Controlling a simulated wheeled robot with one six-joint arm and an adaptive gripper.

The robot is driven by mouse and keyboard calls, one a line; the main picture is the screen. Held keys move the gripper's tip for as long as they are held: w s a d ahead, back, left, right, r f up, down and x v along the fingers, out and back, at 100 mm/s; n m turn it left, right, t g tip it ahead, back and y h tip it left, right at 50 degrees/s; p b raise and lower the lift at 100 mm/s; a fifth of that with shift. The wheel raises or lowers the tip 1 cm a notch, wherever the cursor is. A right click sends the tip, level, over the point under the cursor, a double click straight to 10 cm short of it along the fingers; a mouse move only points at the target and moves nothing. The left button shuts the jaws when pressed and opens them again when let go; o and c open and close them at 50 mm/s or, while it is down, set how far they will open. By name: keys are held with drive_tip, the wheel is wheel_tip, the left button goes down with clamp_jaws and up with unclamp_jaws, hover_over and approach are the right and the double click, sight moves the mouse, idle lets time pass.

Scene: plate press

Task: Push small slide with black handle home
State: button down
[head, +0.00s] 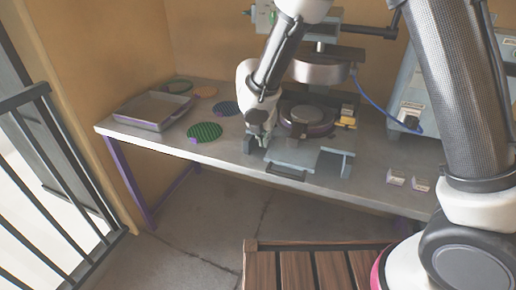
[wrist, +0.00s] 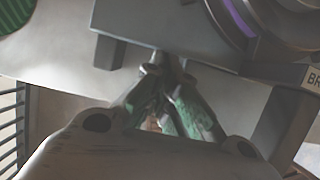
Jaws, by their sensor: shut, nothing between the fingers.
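The press (head: 322,70) stands on the table, with a round dark die (head: 306,118) at its base. The small slide (head: 293,154) is a flat grey plate sticking out toward the table's front edge. Its black handle (head: 286,172) hangs at the slide's front end. My gripper (head: 264,138) is shut and empty, pointing down at the left side of the slide. In the wrist view the closed fingertips (wrist: 163,66) are at the edge of a grey plate (wrist: 165,22); I cannot tell whether they touch it. The handle is not clearly seen there.
A grey tray (head: 152,110) and several round discs, one of them green (head: 204,132), lie on the table (head: 225,158) to the left. A blue cable (head: 372,104) runs to a grey cabinet (head: 411,90) at right. Small labelled blocks (head: 396,177) sit at the right front.

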drive_tip(key=w+d, duration=0.1)
drive_tip(key=w, duration=0.2)
drive_tip(key=w+d, duration=0.1)
drive_tip(key=w, duration=0.3)
drive_tip(key=w+d, duration=0.2)
drive_tip(key=w, duration=0.2)
drive_tip(key=shift+w, duration=0.2)
drive_tip(key=shift+w+d, duration=0.3)
drive_tip(key=shift+w, duration=0.35)
drive_tip(key=shift+r, duration=0.15)
